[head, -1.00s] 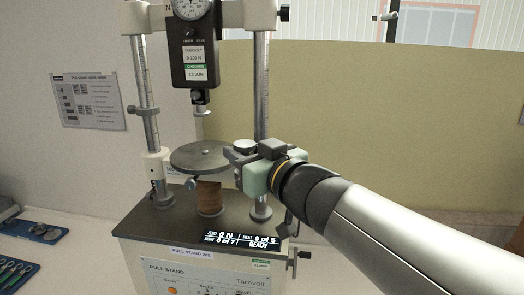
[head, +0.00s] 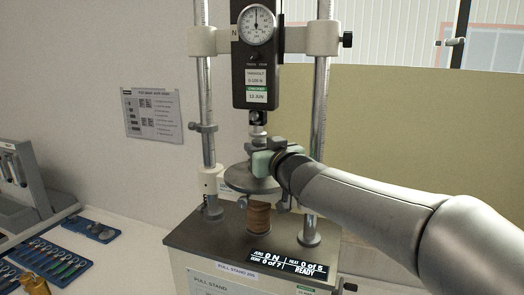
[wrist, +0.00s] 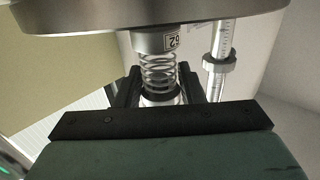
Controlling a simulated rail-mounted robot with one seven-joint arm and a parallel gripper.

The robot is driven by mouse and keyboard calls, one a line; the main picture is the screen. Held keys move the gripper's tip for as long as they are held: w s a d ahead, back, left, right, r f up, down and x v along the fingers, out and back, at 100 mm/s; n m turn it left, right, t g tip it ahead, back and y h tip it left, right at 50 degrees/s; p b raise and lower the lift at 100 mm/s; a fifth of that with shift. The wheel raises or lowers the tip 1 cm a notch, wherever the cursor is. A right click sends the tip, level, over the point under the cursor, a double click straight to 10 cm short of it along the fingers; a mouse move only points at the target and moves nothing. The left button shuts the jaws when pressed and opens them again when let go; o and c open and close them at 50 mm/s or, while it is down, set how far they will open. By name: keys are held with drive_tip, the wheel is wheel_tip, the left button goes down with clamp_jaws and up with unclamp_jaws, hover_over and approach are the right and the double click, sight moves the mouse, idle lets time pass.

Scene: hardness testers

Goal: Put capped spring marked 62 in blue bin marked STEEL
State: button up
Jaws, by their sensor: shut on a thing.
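The capped spring (wrist: 158,72) shows in the wrist view, a silver coil with a grey cap and a label that reads 62 in inverted print. My gripper (wrist: 160,97) is shut on its other end, with a black finger on each side. A round grey plate edge (wrist: 150,18) lies right by the labelled cap; I cannot tell whether they touch. In the head view my gripper (head: 262,150) is over the round plate (head: 240,180) of the pull stand, below the gauge. The spring is not clearly visible there. No blue bin marked STEEL can be made out.
The pull stand has two steel columns (head: 320,100), a dial gauge (head: 257,25) above my gripper and a brown cylinder (head: 258,217) under the plate. Blue trays with tools (head: 60,262) lie on the bench at left, near a grey device (head: 25,190).

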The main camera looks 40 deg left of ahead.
drive_tip(key=shift+w+a+f, duration=0.25)
drive_tip(key=shift+a+f, duration=0.25)
drive_tip(key=shift+a, duration=0.1)
drive_tip(key=shift+d, duration=0.15)
clamp_jaws()
drive_tip(key=o, duration=1.2)
unclamp_jaws()
drive_tip(key=shift+f, duration=0.1)
drive_tip(key=shift+f, duration=0.1)
drive_tip(key=shift+f, duration=0.25)
drive_tip(key=b+v, duration=0.1)
drive_tip(key=v, duration=1.6)
drive_tip(key=shift+s+r+b, duration=0.15)
drive_tip(key=shift+s+b, duration=0.15)
drive_tip(key=shift+b, duration=0.05)
